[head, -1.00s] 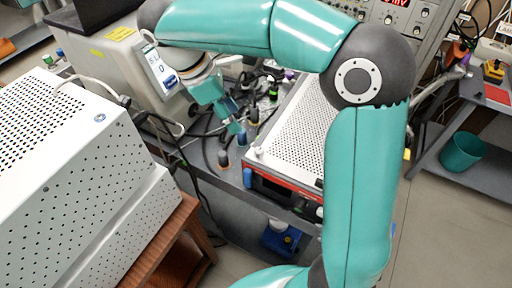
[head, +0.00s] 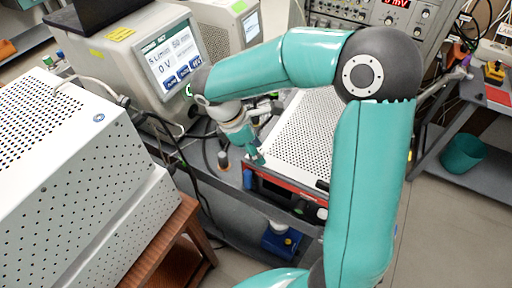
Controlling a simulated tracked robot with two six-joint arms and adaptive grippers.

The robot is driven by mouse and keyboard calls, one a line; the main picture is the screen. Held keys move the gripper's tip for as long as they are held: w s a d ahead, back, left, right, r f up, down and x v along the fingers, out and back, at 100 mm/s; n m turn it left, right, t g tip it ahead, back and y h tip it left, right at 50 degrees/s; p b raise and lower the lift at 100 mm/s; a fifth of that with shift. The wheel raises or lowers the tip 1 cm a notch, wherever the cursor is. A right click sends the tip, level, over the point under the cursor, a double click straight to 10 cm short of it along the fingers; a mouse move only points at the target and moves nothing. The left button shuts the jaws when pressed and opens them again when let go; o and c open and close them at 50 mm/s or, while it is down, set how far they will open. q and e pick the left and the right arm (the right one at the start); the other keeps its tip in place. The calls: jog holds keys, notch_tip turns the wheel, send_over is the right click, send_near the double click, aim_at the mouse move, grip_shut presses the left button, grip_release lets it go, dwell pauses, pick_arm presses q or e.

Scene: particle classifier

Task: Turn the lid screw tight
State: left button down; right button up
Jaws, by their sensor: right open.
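My right gripper (head: 257,159) points down at the front left corner of a perforated white-topped unit with a red front edge (head: 298,186). The right gripper is open, with nothing seen between its fingers, which look small and overlap each other. A small dark knob with an orange-brown lower part (head: 223,160) stands on the bench just left of the gripper, apart from it. I cannot tell for certain which part is the lid screw; the gripper and forearm hide part of the area behind. My left gripper is not in view.
A beige instrument with a lit touch screen (head: 172,58) stands behind the gripper. A large white perforated cabinet (head: 75,170) is at left. Black cables (head: 183,150) run between it and the bench. A blue item (head: 283,243) sits on the lower level. Floor is open at right.

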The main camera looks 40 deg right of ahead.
grip_shut()
